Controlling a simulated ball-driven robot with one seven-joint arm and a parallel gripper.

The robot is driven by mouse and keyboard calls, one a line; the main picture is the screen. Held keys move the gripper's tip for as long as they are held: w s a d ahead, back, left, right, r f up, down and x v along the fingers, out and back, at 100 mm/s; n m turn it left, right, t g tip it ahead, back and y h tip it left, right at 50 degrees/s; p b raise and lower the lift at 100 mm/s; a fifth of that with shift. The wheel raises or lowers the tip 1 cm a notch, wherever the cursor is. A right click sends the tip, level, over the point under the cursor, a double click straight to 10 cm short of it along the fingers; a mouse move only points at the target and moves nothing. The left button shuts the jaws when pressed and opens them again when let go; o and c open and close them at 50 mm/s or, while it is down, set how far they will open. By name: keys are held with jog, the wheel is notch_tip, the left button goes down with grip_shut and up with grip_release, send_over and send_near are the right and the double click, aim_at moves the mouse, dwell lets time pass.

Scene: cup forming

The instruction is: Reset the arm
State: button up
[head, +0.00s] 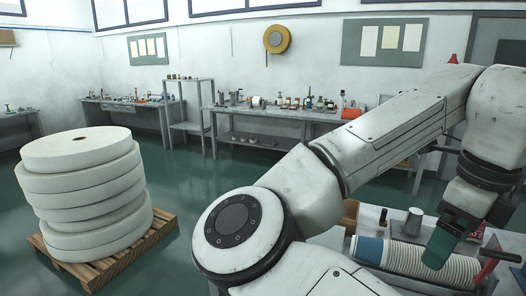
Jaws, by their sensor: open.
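My white arm crosses the right half of the head view, bent at the elbow. My gripper (440,250), dark with teal parts, hangs at its end at the right, pointing down. It is open and I see nothing held in it. It appears over or in front of a long stack of nested white cups (425,262) lying on a work table (372,217). I cannot tell the gap between gripper and stack. My forearm hides part of the table.
A metal cup (413,221) stands on the table, and a red-handled tool (490,265) lies at its right. Large white rolls (85,180) are piled on a wooden pallet (100,268) at the left. Workbenches (275,116) line the back wall. Green floor (195,185) between is clear.

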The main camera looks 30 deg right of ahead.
jog(key=w+d+f+n+t+h, duration=0.1)
jog(key=w+d+f+n+h, duration=0.25)
jog(key=f+n, duration=0.45)
jog(key=w+d+f+n+h, duration=0.2)
jog(key=d+f+n+h, duration=0.15)
jog(key=f+n, duration=0.4)
jog(key=s+a+f+n+t+y, duration=0.1)
jog(key=s+a+f+n+y, duration=0.1)
jog(key=a+f+n, duration=0.6)
jog(key=s+a+f+n+g+y, duration=0.1)
jog(key=s+a+f+n+y, duration=0.1)
jog(key=s+a+f+n, duration=0.3)
jog(key=s+a+f+n+g+y, duration=0.1)
jog(key=s+a+f+n, duration=0.4)
jog(key=f, duration=0.7)
jog(key=shift+s+a+f+y, duration=0.2)
jog(key=shift+s+a+y, duration=0.6)
jog(key=shift+s+a, duration=0.4)
jog(key=shift+s+d+n, duration=0.1)
jog(key=shift+n, duration=0.15)
